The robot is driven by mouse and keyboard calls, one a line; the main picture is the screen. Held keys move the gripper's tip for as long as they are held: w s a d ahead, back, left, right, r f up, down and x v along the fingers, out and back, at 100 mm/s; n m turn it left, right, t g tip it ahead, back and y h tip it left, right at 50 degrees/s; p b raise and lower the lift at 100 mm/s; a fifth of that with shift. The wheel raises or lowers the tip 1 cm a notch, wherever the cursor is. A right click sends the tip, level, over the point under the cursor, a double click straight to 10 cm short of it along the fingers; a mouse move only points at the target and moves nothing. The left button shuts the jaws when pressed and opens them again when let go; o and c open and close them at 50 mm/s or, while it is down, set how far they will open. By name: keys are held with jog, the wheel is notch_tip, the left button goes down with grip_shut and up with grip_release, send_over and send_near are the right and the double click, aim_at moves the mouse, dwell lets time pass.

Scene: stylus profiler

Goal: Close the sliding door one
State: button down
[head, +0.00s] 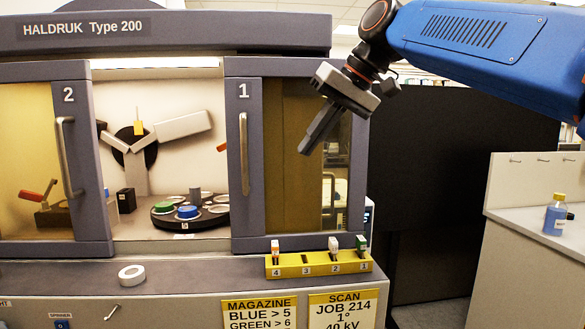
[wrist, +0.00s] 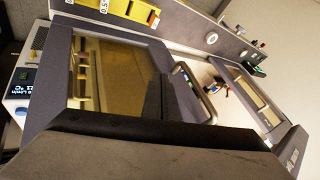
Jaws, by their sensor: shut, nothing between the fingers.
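Sliding door one (head: 245,160) is a grey-framed panel with tinted yellowish glass and the number 1 on its left post. It stands at the right of the machine front, with its upright metal handle (head: 244,155) on that post. An open gap lies between it and sliding door two (head: 95,165). My gripper (head: 305,148) is shut and empty, in front of door one's glass and right of its handle. The wrist view shows the door one glass (wrist: 120,75) at a slant, with the dark fingers (wrist: 160,98) before it. I cannot tell whether they touch it.
Through the gap shows a round dark turntable (head: 190,214) with coloured discs. A yellow rack (head: 320,265) with several vials stands on the ledge below door one, near a white tape roll (head: 132,273). A counter with a blue bottle (head: 556,215) is at right.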

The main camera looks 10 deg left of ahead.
aim_at(262, 168)
jog(key=shift+n, duration=0.3)
jog(key=x, duration=0.3)
jog(key=a+r+x, duration=0.1)
jog(key=x, duration=0.5)
jog(key=shift+w+a, duration=0.25)
jog(key=shift+a, duration=0.25)
jog(key=shift+s+a, duration=0.25)
jog(key=shift+a, duration=0.25)
jog(key=shift+s+a, duration=0.25)
jog(key=shift+a, duration=0.25)
jog(key=shift+s+a, duration=0.35)
jog(key=shift+a, duration=0.4)
jog(key=s+a, duration=0.4)
jog(key=a, duration=1)
jog(key=s+a, duration=0.4)
jog(key=a, duration=1.1)
jog(key=shift+a, duration=0.35)
jog(key=shift+s+r, duration=0.1)
jog(key=shift+r, duration=0.05)
